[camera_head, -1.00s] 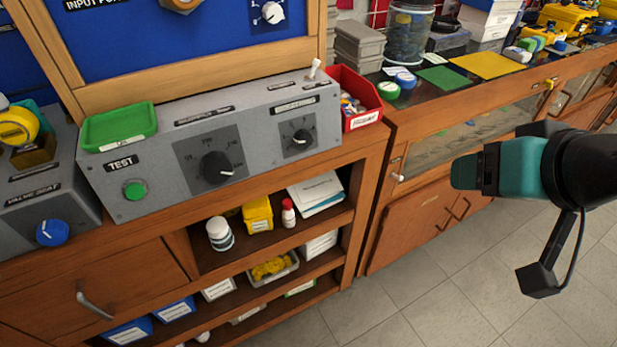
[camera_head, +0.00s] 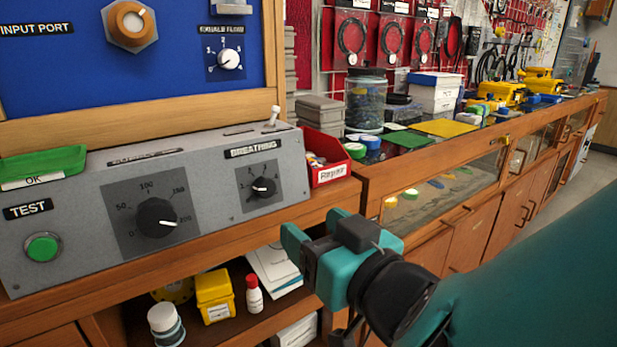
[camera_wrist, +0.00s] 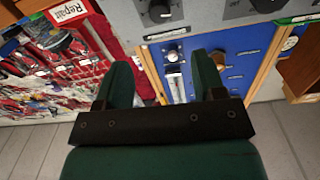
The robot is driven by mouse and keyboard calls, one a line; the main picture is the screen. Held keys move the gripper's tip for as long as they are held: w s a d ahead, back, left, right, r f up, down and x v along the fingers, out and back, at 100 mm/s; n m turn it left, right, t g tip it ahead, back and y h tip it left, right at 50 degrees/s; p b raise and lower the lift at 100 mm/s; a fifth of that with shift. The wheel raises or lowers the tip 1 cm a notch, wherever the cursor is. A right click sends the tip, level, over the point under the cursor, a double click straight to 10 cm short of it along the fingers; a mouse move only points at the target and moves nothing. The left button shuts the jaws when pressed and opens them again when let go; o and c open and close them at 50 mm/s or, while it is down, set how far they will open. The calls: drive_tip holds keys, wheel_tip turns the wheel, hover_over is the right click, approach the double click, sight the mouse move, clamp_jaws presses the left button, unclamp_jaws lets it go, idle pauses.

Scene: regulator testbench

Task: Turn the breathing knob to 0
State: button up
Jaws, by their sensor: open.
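The breathing knob (camera_head: 263,187) is a small black knob with a white mark on a dark square plate, under the BREATHING label on the grey test box (camera_head: 208,215). Its white mark seems to point left; the scale digits are too small to read surely. The knob also shows at the top of the wrist view (camera_wrist: 160,12), beyond the fingertips. My gripper (camera_head: 316,232), with teal fingers, is open and empty. It is in front of the box, to the lower right of the knob and apart from it. In the wrist view the open fingers (camera_wrist: 163,75) are spread.
A larger black knob (camera_head: 156,218) and a green TEST button (camera_head: 43,248) are on the same box. A toggle switch (camera_head: 272,115) stands on its top right. A red Repair bin (camera_head: 325,155) sits right of the box. Shelves with bottles lie below.

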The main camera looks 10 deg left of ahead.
sight(268, 189)
drive_tip(key=p+x, duration=0.7)
drive_tip(key=x, duration=0.6)
drive_tip(key=shift+w+p, duration=0.1)
drive_tip(key=shift+p, duration=0.3)
drive_tip(key=shift+c, duration=0.2)
drive_tip(key=c, duration=0.9)
